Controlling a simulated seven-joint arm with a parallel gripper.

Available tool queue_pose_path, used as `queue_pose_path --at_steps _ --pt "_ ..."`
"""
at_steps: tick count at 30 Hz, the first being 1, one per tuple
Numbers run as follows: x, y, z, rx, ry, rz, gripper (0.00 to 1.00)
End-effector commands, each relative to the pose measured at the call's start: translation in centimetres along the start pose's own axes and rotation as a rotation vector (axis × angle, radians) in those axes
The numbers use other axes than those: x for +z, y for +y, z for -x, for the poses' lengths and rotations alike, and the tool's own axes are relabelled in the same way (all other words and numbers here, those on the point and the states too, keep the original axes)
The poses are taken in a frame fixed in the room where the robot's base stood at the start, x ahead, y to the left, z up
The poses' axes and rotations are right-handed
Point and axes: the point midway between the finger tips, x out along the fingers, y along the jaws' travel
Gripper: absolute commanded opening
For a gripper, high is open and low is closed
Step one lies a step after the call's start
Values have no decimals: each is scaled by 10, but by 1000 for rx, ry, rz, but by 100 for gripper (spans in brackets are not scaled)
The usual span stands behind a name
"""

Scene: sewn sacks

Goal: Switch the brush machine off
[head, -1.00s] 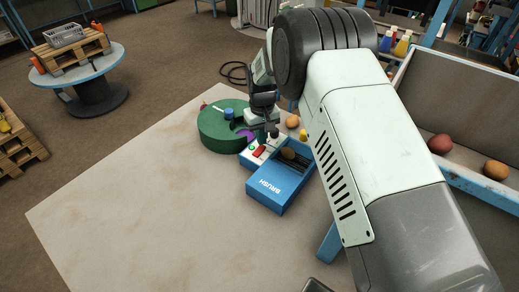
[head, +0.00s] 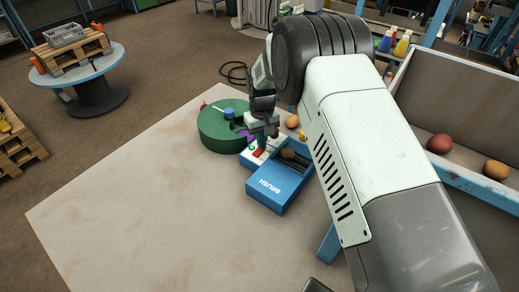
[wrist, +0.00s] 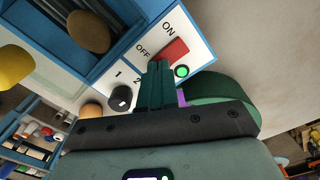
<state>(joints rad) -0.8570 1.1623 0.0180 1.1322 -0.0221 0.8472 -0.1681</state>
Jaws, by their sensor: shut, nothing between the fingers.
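A green lamp (wrist: 181,71) beside the switch looks lit. A black knob (wrist: 120,97) marked 1 and 2 sits on the same panel. My gripper (wrist: 158,66) is shut and empty, its fingertips at the OFF end of the red switch. I cannot tell whether they touch it. In the head view my gripper (head: 263,142) is over the panel and partly hides it.
A green round machine (head: 214,134) with a blue knob stands just left of the brush machine. A brown round item (wrist: 88,32) lies in the brush machine's opening. A trough (head: 445,110) with round produce stands at right. The table's front left is clear.

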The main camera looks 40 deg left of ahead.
Motion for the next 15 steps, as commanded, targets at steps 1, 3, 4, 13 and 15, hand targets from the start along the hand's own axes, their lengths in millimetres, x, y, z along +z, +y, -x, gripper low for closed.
queue_pose_path --at_steps 1,3,4,13,15 --pt "0 0 -1 0 0 0 0" --pt "0 0 -2 0 0 0 0" --pt "0 0 -2 0 0 0 0" --pt "0 0 -7 0 -1 0 0" --pt "0 0 -8 0 0 0 0"
